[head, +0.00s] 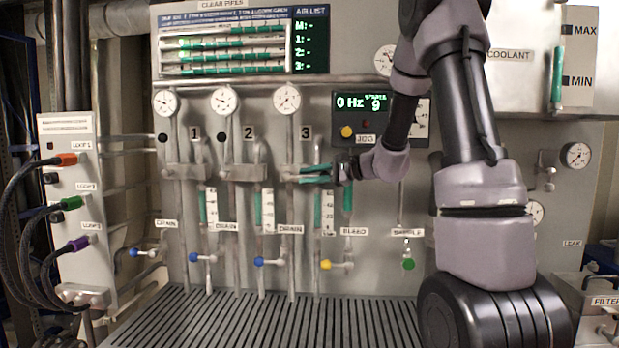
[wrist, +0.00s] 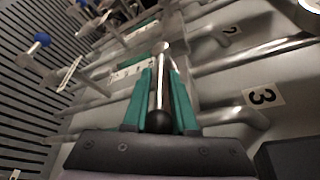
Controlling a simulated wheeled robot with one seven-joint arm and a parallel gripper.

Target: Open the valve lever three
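The number 3 label (head: 305,133) marks the third pipe column on the panel; the label also shows in the wrist view (wrist: 262,97). The valve lever three is a metal rod with a dark ball end (wrist: 159,122), pointing toward my wrist. My gripper (head: 312,174) is at this valve, right of the column, with its two teal fingers pointing left. In the wrist view my gripper (wrist: 161,75) has one finger on each side of the lever, with the rod lying between them. The fingers stand apart; whether they touch the lever is hard to see. In the head view the fingers largely hide the lever.
Valve two (head: 243,172) and valve one (head: 186,171) sit left at the same height. Blue drain handles (head: 260,261) and a yellow bleed handle (head: 326,265) stick out below. A display box (head: 361,103) is above right of my gripper. A slatted grate (head: 270,322) lies below.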

